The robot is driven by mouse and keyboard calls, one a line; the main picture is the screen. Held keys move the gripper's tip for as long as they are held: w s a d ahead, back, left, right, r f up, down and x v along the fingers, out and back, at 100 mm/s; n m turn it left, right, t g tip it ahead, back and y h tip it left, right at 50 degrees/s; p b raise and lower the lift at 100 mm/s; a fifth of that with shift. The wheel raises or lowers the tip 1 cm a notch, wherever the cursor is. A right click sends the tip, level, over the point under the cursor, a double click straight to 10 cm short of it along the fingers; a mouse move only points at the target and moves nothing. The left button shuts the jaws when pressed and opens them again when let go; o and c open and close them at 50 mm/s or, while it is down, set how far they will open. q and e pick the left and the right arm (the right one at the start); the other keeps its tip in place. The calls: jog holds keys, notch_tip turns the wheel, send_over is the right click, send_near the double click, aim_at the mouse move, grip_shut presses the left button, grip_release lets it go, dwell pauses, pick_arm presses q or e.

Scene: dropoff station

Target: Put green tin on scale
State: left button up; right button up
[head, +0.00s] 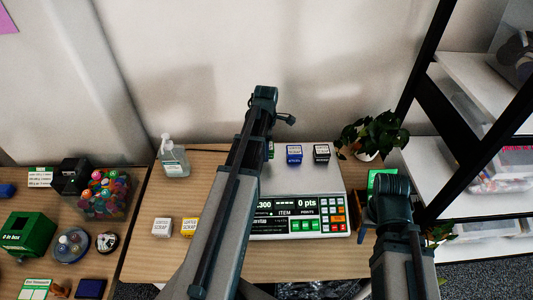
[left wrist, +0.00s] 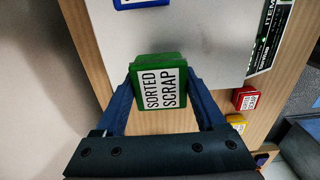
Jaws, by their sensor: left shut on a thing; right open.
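The green tin (left wrist: 160,82), labelled "SORTED SCRAP", is between the fingers of my left gripper (left wrist: 158,88) in the left wrist view. The tin is at the scale's back left corner; I cannot tell whether it touches the plate. In the head view my left arm hides most of this area, leaving only a green sliver beside the arm. The scale (head: 315,183) has a pale plate and a keypad in front; its plate also shows in the left wrist view (left wrist: 195,35). My right gripper (head: 390,188) is open at the scale's right.
A blue tin (head: 294,154) and a black tin (head: 321,153) stand at the scale's back. White (head: 161,227) and yellow (head: 190,227) tins stand on the table left of it; a red tin (left wrist: 245,98) is nearby. A bottle (head: 174,160) and a plant (head: 372,134) flank the scale.

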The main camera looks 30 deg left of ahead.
pick_arm(q)
jog(key=shift+w, duration=0.2)
jog(key=shift+w+a, duration=0.25)
jog(key=shift+w, duration=0.3)
notch_tip(320, 180, down, 4)
jog(key=b, duration=0.3)
jog(key=shift+s+r+b, duration=0.15)
jog(key=shift+b, duration=0.2)
jog(key=o, duration=1.5)
notch_tip(320, 180, up, 12)
jog(key=p, duration=1.2)
jog(key=shift+r, duration=0.15)
